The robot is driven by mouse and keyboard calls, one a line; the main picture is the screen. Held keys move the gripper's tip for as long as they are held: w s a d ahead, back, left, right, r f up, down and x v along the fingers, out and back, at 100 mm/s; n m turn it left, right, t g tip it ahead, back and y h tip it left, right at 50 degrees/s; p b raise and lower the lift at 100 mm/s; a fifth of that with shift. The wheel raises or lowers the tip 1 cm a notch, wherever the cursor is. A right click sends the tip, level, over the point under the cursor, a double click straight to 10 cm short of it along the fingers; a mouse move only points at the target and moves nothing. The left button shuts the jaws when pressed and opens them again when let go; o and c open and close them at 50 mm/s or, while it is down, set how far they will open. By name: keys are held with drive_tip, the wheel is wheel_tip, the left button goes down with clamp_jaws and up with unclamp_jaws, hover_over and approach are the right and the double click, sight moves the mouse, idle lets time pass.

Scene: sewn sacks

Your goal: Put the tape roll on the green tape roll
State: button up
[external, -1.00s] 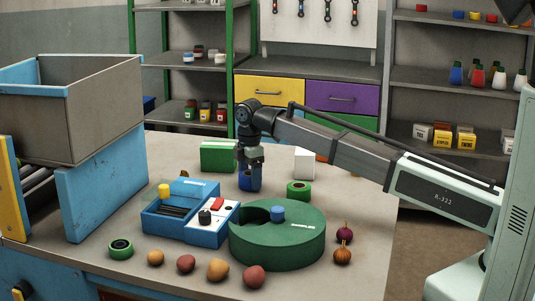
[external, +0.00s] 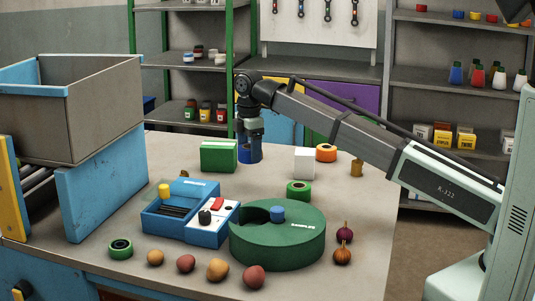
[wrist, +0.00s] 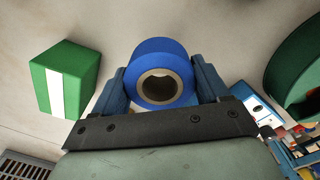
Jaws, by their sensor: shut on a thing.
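My gripper (external: 250,147) is shut on a blue tape roll (wrist: 160,52). In the wrist view the roll sits between the two fingers, with its pale core and hole facing the camera. In the external view the blue roll (external: 256,152) is partly hidden by the fingers, just right of the green box. A green tape roll (external: 299,190) lies on the table, in front of the white box and right of my gripper. Another green roll with a dark core (external: 120,249) lies at the front left.
A green box (external: 218,156), white box (external: 304,162) and orange tape roll (external: 326,152) stand at the back. A large green drum (external: 278,246) and blue machine (external: 190,212) fill the middle. Several potatoes (external: 217,270) and onions (external: 343,236) line the front and right.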

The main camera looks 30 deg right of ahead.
drive_tip(key=r, duration=0.2)
drive_tip(key=s+r, duration=0.1)
drive_tip(key=r, duration=0.1)
drive_tip(key=shift+d, duration=0.4)
drive_tip(key=shift+s+d+r, duration=0.5)
drive_tip(key=shift+s+r, duration=0.2)
drive_tip(key=shift+s, duration=0.15)
drive_tip(key=s+d+r, duration=0.2)
drive_tip(key=s+d, duration=0.1)
drive_tip(key=s, duration=0.2)
drive_tip(key=n, duration=0.1)
hover_over(299, 185)
drive_tip(key=f, duration=0.1)
drive_tip(key=shift+a+f, duration=0.1)
drive_tip(key=shift+f, duration=5)
drive_tip(key=shift+f, duration=0.1)
drive_tip(key=o, duration=1.1)
drive_tip(key=shift+c, duration=0.2)
